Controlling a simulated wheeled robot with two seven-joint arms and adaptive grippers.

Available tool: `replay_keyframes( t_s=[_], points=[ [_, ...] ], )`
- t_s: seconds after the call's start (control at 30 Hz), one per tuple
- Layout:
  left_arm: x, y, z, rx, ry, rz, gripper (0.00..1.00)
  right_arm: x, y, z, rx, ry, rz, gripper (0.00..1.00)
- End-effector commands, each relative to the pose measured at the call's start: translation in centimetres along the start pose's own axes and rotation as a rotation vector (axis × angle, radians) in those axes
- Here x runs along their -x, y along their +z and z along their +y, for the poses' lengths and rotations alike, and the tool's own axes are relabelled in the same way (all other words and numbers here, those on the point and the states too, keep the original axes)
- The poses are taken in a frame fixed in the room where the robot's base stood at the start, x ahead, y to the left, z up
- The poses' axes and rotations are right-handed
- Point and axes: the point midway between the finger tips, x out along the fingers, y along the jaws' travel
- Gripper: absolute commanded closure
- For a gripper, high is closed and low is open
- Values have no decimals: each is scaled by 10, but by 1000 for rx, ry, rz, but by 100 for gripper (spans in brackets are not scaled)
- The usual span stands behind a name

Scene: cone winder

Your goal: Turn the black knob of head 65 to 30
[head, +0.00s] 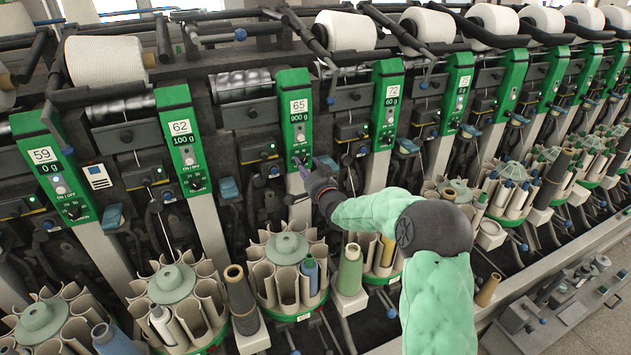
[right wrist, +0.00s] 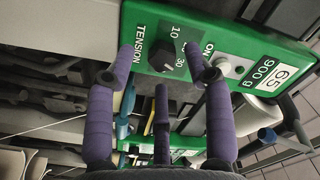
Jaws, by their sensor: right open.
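The green panel of head 65 (head: 294,88) stands in the middle of the head view, with its label reading 65 and 900 g. The panel also fills the top of the right wrist view (right wrist: 228,42). Its black knob (right wrist: 167,58) sits beside the word TENSION, with 10 and 30 legible on the scale. I cannot tell exactly where the knob points. My right gripper (head: 313,172) is at the panel's lower end and partly hides the knob area in the head view. Its purple fingers (right wrist: 161,66) are open, spread either side of the knob, with no clear contact. My left gripper is out of view.
Similar green panels stand on both sides, such as head 62 (head: 182,130) and head 72 (head: 391,92). Below are round bobbin magazines (head: 287,250) with upright tubes. White yarn cones (head: 345,30) line the top. An ON/OFF switch (right wrist: 230,66) lies close to the knob.

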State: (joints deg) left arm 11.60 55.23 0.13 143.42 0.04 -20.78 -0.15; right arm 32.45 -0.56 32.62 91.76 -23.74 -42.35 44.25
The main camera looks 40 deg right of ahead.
Motion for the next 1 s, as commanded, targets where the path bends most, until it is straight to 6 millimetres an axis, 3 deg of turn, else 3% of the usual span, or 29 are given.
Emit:
replay_keyframes(
  t_s=[0.5,0.7,1.0],
  points=[
    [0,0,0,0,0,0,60,86,1,1,-1,2,-3,48],
    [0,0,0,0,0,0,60,99,1,0,0,1,-3,48],
    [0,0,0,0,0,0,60,100,2,0,0,1,-4,48]
  ],
)
